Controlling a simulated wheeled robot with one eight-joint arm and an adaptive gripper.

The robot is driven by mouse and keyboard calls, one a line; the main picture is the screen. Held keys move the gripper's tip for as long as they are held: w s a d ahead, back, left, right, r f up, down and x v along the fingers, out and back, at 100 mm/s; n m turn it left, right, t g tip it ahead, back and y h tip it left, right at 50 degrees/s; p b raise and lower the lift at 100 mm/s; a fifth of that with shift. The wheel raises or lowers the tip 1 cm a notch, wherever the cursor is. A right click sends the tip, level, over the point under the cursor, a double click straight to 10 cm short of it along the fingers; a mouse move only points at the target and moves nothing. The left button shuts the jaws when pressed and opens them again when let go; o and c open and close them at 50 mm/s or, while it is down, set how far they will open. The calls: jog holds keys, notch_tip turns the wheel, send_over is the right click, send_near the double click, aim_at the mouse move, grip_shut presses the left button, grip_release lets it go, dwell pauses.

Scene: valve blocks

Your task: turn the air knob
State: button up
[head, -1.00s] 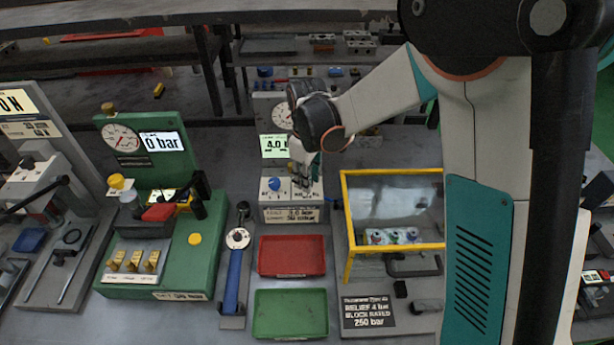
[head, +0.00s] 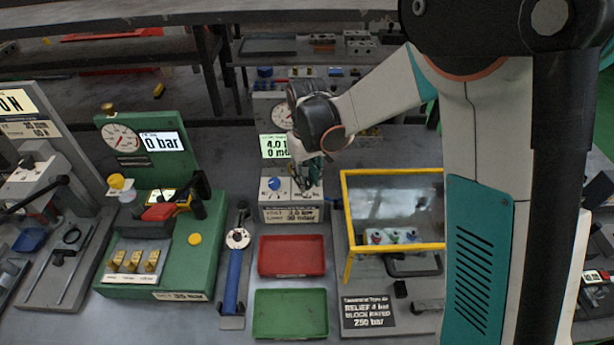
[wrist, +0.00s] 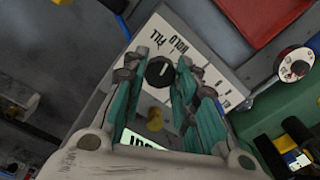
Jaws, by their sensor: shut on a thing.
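A white control box (head: 291,213) stands in the middle of the bench with a blue knob (head: 275,184) on its left. My gripper (head: 310,184) reaches down over the right part of the box. In the wrist view, a black knob (wrist: 159,72) with a pale pointer line sits on the box's sloped white panel (wrist: 178,36), marked FILL and HOLD. My gripper (wrist: 159,65) has its teal fingers on both sides of this knob and is shut on it. The right fingers hide part of the panel's other scale. A lit green display (head: 274,146) stands behind the box.
A red tray (head: 292,275) and a green tray (head: 291,335) lie in front of the box. A yellow-framed clear guard (head: 392,172) stands close on the right. A blue-handled tool (head: 233,275) and a green gauge stand (head: 200,255) are on the left.

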aim_at(307, 180)
jog(key=shift+m, duration=1.2)
jog(key=o, duration=1.1)
notch_tip(307, 180, up, 12)
